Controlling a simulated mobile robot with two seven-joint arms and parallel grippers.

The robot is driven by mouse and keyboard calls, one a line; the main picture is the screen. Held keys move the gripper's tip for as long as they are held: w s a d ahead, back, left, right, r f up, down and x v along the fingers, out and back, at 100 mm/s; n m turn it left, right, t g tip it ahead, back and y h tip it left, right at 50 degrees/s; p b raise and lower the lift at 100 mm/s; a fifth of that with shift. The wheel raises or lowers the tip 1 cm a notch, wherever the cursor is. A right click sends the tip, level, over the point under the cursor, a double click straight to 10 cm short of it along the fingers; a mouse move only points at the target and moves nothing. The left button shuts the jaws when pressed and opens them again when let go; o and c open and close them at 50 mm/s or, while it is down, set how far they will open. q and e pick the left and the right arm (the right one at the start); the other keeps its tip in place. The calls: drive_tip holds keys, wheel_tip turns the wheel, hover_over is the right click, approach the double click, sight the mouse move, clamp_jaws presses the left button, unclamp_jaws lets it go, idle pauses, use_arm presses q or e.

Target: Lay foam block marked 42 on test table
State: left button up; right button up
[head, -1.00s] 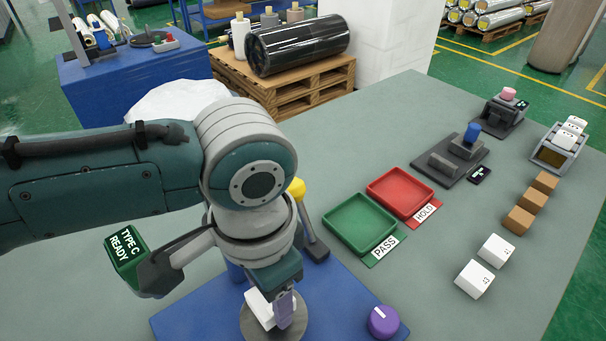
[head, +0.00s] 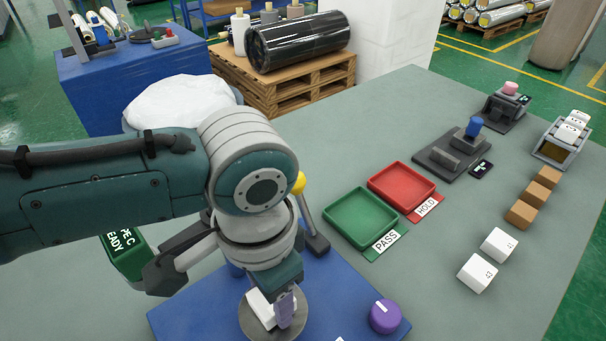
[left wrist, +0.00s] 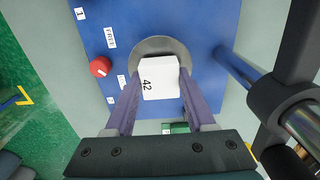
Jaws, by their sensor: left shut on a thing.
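The white foam block marked 42 (left wrist: 160,78) is between the purple fingers of my left gripper (left wrist: 154,92) in the left wrist view. In the head view the left gripper (head: 276,311) points down, and the block (head: 260,308) is partly hidden by a finger. The gripper is shut on the block. The block is over the round grey plate (head: 243,322) of the blue test table (head: 185,320); the plate also shows in the left wrist view (left wrist: 160,43). I cannot tell whether the block touches the plate. My right gripper is not in view.
A purple knob (head: 385,316) and a yellow-topped lever (head: 299,184) are close to the gripper. A green PASS tray (head: 361,220) and red HOLD tray (head: 402,187) lie to the right. White blocks (head: 478,273) and brown blocks (head: 521,214) line the right side.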

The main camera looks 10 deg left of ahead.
use_arm(q)
drive_tip(key=shift+f, duration=0.4)
drive_tip(key=o, duration=1.4)
drive_tip(key=shift+r, duration=0.1)
wheel_tip(320, 180, up, 10)
drive_tip(key=shift+f+p, duration=0.1)
drive_tip(key=shift+p, duration=0.6)
